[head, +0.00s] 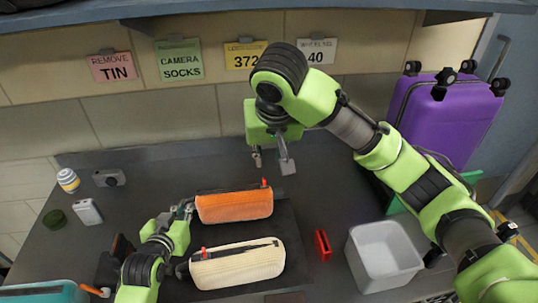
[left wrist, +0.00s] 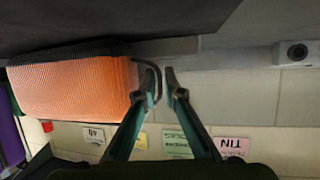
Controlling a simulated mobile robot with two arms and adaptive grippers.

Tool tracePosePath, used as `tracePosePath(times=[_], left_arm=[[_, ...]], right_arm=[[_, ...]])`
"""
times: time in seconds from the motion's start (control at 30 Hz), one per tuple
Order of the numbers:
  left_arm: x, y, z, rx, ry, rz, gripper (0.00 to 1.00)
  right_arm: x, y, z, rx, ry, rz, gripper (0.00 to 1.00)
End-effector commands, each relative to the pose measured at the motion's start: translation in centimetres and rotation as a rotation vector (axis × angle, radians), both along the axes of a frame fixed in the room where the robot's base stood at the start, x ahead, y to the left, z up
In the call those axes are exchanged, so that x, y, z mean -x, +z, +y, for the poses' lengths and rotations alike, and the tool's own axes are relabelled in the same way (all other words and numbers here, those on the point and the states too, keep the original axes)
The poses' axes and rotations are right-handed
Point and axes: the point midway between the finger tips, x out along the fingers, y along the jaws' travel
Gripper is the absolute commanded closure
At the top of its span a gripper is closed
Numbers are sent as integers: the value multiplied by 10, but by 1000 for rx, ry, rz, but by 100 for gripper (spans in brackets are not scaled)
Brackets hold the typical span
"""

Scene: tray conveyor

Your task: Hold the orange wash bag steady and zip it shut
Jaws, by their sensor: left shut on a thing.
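The orange wash bag (head: 235,208) lies on a dark tray (head: 290,222), with a dark zip along its top and a red pull (head: 264,182) at its right end. The bag also fills the left of the left wrist view (left wrist: 75,88). My left gripper (head: 188,208) is at the bag's left end, shut on the dark loop (left wrist: 153,70) there. Whether the zip is open is too small to tell. My right gripper (head: 272,162) is open and empty, above and behind the bag's right end.
A cream bag (head: 238,268) with a red pull lies in front of the orange one. A red object (head: 323,244) and a grey bin (head: 358,262) stand to the right. A camera (head: 110,178), jar (head: 67,180) and white device (head: 88,211) are at left. A purple suitcase (head: 455,118) stands back right.

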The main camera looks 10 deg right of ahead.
Motion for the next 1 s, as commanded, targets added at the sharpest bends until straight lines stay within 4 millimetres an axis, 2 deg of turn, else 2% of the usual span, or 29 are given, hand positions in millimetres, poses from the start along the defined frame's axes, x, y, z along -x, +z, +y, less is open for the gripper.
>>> tracePosePath(times=[0.3, 0.4, 0.77, 0.87, 1.0], left_arm=[[0, 0, -1, 2, -1, 0, 100], [0, 0, -1, 2, -1, 0, 71], [2, 1, -1, 2, -1, 0, 71], [9, 3, 1, 1, -2, 0, 71], [28, 11, 5, 1, -2, 0, 71]], right_arm=[[0, 0, 0, 0, 0, 0, 78], [0, 0, 0, 0, 0, 0, 78], [0, 0, 0, 0, 0, 0, 78], [0, 0, 0, 0, 0, 0, 78], [0, 0, 0, 0, 0, 0, 78]])
